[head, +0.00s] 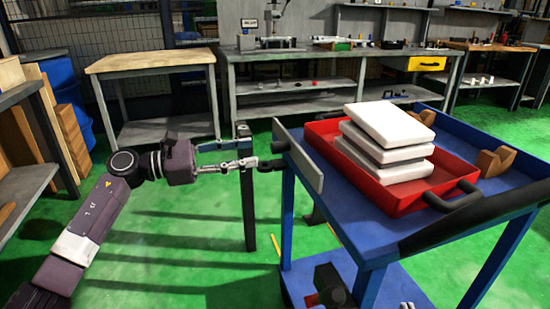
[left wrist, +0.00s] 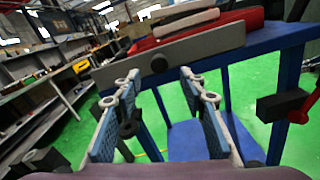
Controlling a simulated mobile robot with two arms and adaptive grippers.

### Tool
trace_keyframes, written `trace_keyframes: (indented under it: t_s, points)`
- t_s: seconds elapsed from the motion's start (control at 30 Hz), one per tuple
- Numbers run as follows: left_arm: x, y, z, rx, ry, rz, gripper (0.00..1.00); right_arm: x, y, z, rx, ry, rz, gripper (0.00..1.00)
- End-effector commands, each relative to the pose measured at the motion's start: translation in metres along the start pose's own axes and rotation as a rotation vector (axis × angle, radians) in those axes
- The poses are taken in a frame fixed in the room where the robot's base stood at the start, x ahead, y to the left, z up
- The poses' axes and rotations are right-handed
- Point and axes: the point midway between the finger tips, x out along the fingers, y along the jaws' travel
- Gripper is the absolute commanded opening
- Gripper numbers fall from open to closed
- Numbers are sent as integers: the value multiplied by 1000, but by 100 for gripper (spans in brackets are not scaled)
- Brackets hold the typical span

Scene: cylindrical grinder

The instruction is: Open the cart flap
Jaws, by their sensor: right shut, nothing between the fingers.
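The blue cart (head: 363,238) stands at the right. Its flap is a grey plate (head: 300,160) at the cart's left end, with a dark round knob (head: 281,146). In the left wrist view the flap (left wrist: 205,45) crosses ahead of my gripper, and its knob (left wrist: 158,63) shows between the fingertips in the picture. My left gripper (head: 256,152) is beside the flap, on its left. It also shows in the left wrist view (left wrist: 160,84), where its fingers are apart and nothing is between them. I cannot tell whether a fingertip touches the flap. My right gripper is not in view.
A red tray (head: 312,140) with stacked light blocks (head: 385,140) sits on the cart, beside a brown V-shaped block (head: 494,162). A dark post (head: 248,205) stands near my left gripper. Workbenches (head: 150,62) line the back. Green floor is clear at centre left.

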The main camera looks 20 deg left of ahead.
Motion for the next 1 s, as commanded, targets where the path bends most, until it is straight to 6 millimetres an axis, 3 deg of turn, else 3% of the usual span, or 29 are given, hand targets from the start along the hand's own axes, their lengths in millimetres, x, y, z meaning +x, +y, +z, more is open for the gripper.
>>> trace_keyframes:
  t_s: [0.4, 0.77, 1.0]
  points:
    - [62, 0, 1, -7, -4, 1, 38, 1, -1, -10, 0, 43, -3, 0]
    - [69, 0, 0, -8, -2, 2, 38, 1, -1, -12, 0, 54, -3, 0]
    - [69, 0, 0, -8, -2, 2, 14, 1, -1, -12, 1, 54, -3, 0]
